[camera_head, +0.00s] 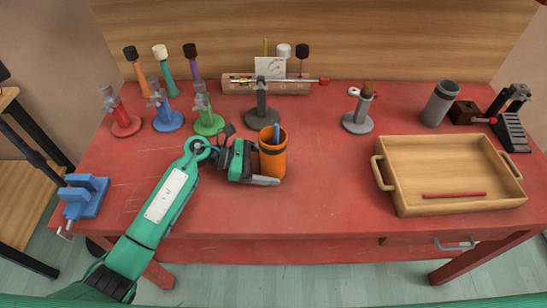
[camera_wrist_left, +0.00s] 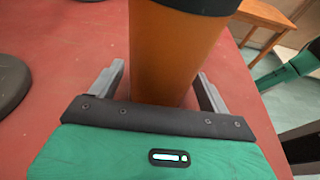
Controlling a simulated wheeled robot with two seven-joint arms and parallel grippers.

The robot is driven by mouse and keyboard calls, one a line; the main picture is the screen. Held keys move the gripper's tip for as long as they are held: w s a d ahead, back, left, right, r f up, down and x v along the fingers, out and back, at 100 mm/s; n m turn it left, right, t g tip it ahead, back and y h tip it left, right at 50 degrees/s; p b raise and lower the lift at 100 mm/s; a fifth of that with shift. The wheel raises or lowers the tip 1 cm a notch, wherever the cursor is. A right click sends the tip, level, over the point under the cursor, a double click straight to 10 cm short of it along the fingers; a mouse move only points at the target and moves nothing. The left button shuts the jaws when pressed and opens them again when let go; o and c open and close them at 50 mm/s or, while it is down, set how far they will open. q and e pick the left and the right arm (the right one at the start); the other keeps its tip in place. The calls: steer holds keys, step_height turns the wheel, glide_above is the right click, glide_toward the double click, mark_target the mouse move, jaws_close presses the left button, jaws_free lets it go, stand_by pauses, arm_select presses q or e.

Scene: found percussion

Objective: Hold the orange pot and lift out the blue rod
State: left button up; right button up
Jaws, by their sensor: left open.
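The orange pot (camera_head: 272,163), with a dark rim band, stands upright on the red table near the middle. The blue rod (camera_head: 276,134) stands in it, its upper end showing above the rim and its lower part hidden inside. My left gripper (camera_head: 266,172) is at the pot, open, coming from the left. In the left wrist view the pot (camera_wrist_left: 170,55) is between the two open fingers, with a visible gap on each side. The rod does not show there. My right gripper is not in view.
A wooden tray (camera_head: 388,198) with a red stick (camera_head: 455,196) stands at the right. A dark-based stand (camera_head: 262,118) is behind the pot. Several coloured stands with mallets are at the back left, and a blue vise (camera_head: 84,197) at the left edge. The table right of the pot is clear.

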arm_select(q)
steer(key=c, duration=0.7)
stand_by(0.8)
